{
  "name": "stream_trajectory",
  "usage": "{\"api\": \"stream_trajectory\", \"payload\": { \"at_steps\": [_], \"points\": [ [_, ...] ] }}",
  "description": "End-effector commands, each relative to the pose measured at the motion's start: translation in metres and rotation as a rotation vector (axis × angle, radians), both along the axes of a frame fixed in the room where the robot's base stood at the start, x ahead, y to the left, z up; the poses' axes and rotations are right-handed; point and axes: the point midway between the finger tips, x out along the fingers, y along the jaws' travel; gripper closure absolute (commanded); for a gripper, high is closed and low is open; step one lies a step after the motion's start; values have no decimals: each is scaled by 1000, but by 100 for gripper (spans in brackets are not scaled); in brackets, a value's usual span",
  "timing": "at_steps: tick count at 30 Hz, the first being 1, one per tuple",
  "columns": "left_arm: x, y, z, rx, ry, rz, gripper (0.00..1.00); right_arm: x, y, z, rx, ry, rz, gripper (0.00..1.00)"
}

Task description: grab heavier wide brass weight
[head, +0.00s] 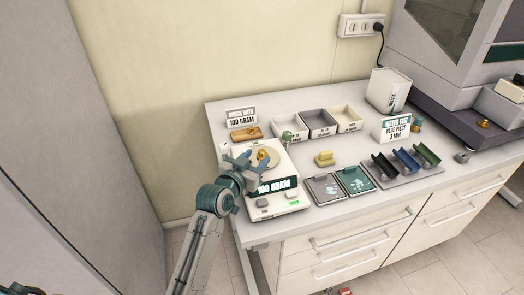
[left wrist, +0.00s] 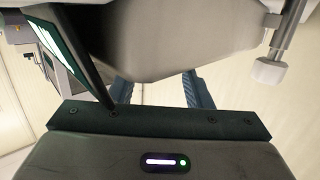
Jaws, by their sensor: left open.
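A brass weight (head: 263,155) sits on the round pan of the white scale (head: 283,200), whose dark label reads 100 GRAM. My left gripper (head: 249,163) is open at the pan's left side, its fingers close to the weight. I cannot tell whether they touch it. In the left wrist view the two blue fingers (left wrist: 163,88) stand apart, partly hidden by a large pale body; no weight shows there. A wooden tray (head: 240,134) with small brass pieces lies behind the scale, by a 100 GRAM sign (head: 241,118).
Two flat panels (head: 354,180) and several coloured curved holders (head: 406,160) lie on the right of the scale. Another small brass piece (head: 484,123) sits on the grey machine. The table's front edge is close to the scale.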

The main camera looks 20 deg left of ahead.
Motion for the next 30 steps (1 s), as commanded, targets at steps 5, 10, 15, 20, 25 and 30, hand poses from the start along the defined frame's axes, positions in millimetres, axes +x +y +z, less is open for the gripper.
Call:
{"api": "stream_trajectory", "payload": {
  "at_steps": [5,10,15,20,25,30],
  "points": [
    [18,-3,-2,-1,1,1,54,-1,0,7,0,2,0,100],
    [20,-3,-3,0,0,1,54,-10,0,6,0,15,0,100],
    [19,-3,-3,-1,0,1,72,-16,0,5,-1,23,-1,100],
    [19,-3,-4,-1,1,1,100,-15,0,5,-1,22,-1,100],
    [19,-3,-4,-1,1,1,100,-13,0,5,-1,19,0,100],
    [19,-3,-4,1,2,1,100,-12,0,5,-1,17,0,100]
  ]
}}
